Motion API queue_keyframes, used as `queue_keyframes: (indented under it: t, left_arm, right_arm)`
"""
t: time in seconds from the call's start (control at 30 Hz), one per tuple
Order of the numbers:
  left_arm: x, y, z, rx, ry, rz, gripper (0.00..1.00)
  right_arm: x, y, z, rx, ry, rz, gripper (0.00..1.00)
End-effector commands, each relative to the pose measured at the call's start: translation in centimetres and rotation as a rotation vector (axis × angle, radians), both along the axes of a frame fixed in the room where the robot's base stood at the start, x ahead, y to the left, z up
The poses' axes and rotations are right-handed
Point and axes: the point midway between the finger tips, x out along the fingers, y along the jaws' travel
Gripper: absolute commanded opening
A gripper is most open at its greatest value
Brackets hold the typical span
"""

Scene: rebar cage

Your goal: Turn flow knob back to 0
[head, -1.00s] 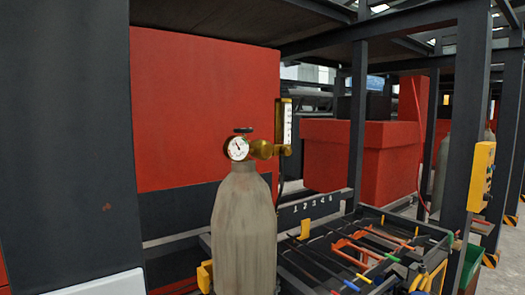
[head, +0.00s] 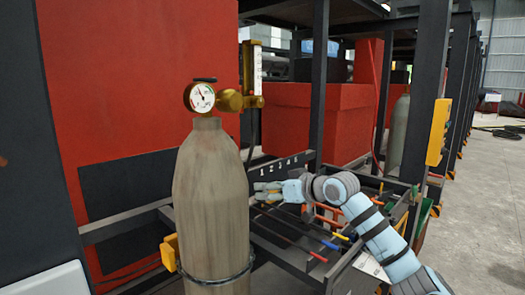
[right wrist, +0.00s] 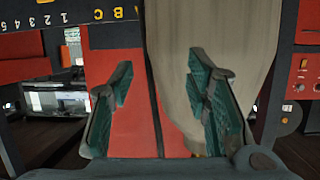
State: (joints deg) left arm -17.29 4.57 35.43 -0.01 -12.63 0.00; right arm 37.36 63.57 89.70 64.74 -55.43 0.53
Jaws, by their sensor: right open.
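The grey gas cylinder (head: 212,215) stands upright left of centre in the head view. On its top are a round white gauge (head: 202,97), a brass regulator body (head: 230,101), a dark handwheel (head: 205,79) and an upright flow tube (head: 257,66). I cannot tell the flow knob apart from the brass parts, nor read its setting. My right gripper (head: 264,188) is right of the cylinder and well below the regulator. In the right wrist view the gripper (right wrist: 157,80) is open and empty, with the cylinder (right wrist: 225,50) behind its fingers. My left gripper is out of view.
A dark rack with several coloured-handled tools (head: 300,240) lies under and behind my right arm. A dark post (head: 318,80) and a red box (head: 350,120) stand behind. A yellow box (head: 438,130) hangs on a post at right.

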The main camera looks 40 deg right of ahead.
Motion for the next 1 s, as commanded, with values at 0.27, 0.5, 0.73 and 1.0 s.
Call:
queue_keyframes:
  t: [0.27,0.5,0.73,1.0]
  left_arm:
    - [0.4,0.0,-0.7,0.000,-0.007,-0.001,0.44]
    - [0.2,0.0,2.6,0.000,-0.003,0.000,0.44]
    - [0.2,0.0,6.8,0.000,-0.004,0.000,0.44]
    - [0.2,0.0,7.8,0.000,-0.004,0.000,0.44]
  right_arm:
    - [-11.2,-0.4,21.8,-0.017,-0.307,0.071,0.44]
    - [-7.9,0.2,23.3,-0.007,-0.320,0.081,0.44]
    - [-1.0,0.7,23.4,-0.005,-0.322,0.078,0.44]
    - [2.4,0.9,22.6,-0.011,-0.319,0.074,0.44]
